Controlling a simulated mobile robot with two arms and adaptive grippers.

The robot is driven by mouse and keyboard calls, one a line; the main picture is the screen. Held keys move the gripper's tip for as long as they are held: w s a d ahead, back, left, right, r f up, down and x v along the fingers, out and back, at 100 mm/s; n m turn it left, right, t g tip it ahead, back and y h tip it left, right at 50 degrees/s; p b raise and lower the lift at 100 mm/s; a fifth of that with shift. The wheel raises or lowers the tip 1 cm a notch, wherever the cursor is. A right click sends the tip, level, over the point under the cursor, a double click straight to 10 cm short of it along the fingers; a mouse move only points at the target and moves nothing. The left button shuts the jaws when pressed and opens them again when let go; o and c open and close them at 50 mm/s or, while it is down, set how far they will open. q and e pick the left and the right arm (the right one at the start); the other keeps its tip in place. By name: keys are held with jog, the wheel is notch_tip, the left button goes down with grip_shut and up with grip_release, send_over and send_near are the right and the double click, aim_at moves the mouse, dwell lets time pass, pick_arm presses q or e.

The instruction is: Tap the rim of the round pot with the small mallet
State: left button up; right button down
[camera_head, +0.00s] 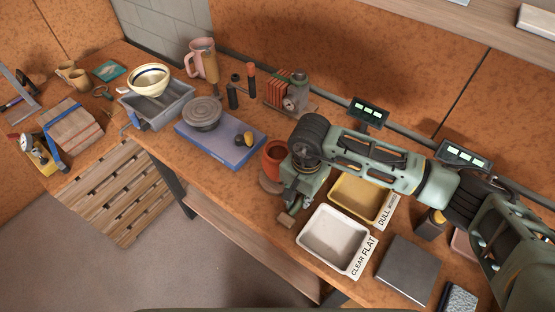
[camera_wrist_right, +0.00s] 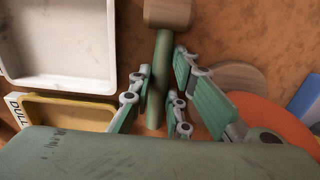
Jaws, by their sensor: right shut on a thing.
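My right gripper (camera_wrist_right: 160,80) is shut on the handle, with the mallet head (camera_wrist_right: 168,12) sticking out beyond the fingertips. In the head view my right gripper (camera_head: 298,196) hangs over the table just right of the round pot (camera_head: 272,157), an orange-red pot. The pot is partly hidden by my right arm. In the wrist view the pot (camera_wrist_right: 262,108) is at the lower right, partly cut off. The mallet head is apart from the pot. My left gripper is not in view.
A white tray (camera_head: 325,240) labelled CLEAR FLAT and a yellow tray (camera_head: 347,203) labelled DULL stand to the right. A blue board (camera_head: 213,150) with a grey round lidded piece (camera_head: 202,112) lies to the left.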

aim_at(301, 198)
jog(key=shift+r, duration=0.15)
jog(key=shift+r+p, duration=0.6)
jog(key=shift+r, duration=0.9)
jog(key=shift+r+p, duration=0.35)
jog(key=shift+r, duration=1.05)
